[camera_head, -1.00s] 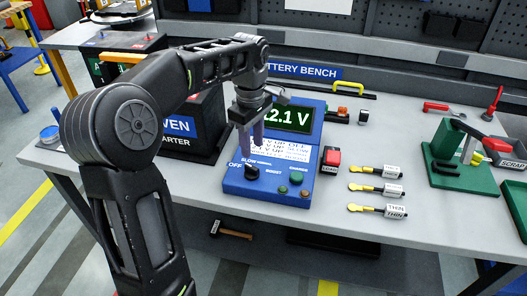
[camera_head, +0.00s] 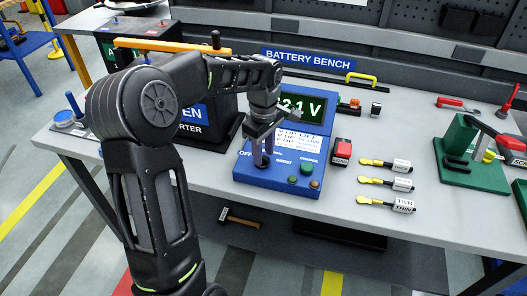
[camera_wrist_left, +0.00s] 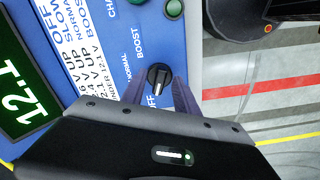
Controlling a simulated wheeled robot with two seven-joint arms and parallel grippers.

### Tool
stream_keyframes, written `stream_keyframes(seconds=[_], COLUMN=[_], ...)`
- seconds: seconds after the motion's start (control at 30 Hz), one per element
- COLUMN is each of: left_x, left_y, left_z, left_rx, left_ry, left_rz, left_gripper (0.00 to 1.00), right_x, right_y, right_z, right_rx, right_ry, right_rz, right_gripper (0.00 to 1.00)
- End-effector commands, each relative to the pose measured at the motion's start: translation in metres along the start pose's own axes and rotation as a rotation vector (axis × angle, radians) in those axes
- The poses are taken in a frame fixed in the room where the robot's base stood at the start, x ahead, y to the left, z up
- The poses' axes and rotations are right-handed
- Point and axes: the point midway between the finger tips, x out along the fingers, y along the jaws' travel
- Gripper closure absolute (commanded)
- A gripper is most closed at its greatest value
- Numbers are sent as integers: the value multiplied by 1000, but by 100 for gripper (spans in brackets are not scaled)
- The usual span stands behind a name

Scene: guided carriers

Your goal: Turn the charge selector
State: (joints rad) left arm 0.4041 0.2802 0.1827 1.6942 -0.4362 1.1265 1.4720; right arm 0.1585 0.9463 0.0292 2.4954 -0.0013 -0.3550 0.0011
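The blue charger (camera_head: 244,178) stands on the bench, its green display reading about 12.1 V in the wrist view. The charge selector (camera_wrist_left: 159,77) is a round black knob with a pale pointer line, on the charger's front panel near the printed words OFF, NORMAL and BOOST. Its line seems to lie towards OFF. My left gripper (camera_head: 262,158) is down at the knob and mostly hides it in the head view. In the left wrist view its fingers (camera_wrist_left: 160,84) stand apart on either side of the knob, with small gaps showing. My right gripper is not in view.
A green button (camera_head: 307,169) and an orange-brown one (camera_head: 314,184) sit right of the knob. A red-topped block (camera_head: 342,148), several yellow-ended tagged leads (camera_head: 388,183) and a green clamp stand (camera_head: 468,165) are further right. A black battery stands behind my left arm.

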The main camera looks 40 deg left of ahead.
Motion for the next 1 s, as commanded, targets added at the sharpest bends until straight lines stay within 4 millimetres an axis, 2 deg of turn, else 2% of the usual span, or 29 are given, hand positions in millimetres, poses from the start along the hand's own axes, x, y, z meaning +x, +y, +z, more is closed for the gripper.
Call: stream_keyframes(seconds=[0.33, 0.77, 1.0], left_x=[5, 4, 4], left_y=[0, 0, 0], left_z=[0, 0, 0], left_rx=[-1, -1, -1], left_ry=[0, 0, 0], left_rz=[0, 0, 0], left_gripper=[64, 100, 100], right_x=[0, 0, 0], right_y=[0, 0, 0], right_z=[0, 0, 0], right_rx=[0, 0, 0], right_ry=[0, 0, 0], right_rz=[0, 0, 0], right_gripper=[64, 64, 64])
